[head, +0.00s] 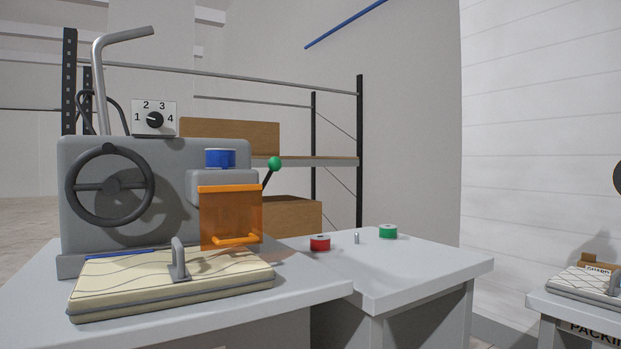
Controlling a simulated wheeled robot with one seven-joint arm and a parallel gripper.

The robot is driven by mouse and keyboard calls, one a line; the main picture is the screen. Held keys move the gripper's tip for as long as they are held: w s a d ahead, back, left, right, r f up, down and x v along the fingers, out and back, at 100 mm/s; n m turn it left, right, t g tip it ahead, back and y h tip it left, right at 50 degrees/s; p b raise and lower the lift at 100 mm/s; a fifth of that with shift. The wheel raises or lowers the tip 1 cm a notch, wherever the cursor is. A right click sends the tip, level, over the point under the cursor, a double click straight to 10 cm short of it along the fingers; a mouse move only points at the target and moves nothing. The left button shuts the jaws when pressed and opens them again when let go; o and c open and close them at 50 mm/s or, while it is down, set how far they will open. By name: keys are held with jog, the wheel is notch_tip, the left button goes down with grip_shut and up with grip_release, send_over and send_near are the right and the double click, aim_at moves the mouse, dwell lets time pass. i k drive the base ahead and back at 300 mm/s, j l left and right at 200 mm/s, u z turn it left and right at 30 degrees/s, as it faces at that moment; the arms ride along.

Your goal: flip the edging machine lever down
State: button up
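The edging machine (175,160) is a grey block with a black handwheel (109,185) on its front, standing on the left table. Its lever (270,172) is a short black rod with a green ball knob (275,163), on the machine's right side. The lever slants up and to the right, with the knob at its upper end. An orange translucent guard (230,215) hangs at the front, just left of and below the lever. The lever's lower end is partly hidden by the machine head and guard. My gripper is not in view.
A cream quilted pad (175,280) with a grey handle lies before the machine. Red (320,243) and green (388,231) spools and a small metal pin (357,238) stand on the right table (420,265). A shelf rack stands behind. Space right of the lever looks clear.

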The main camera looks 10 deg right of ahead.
aim_at(274, 164)
jog(key=i+j+z, duration=0.15)
jog(key=j+z, duration=0.2)
jog(key=j, duration=0.35)
jog(key=j+z, duration=0.3)
jog(key=j, duration=0.9)
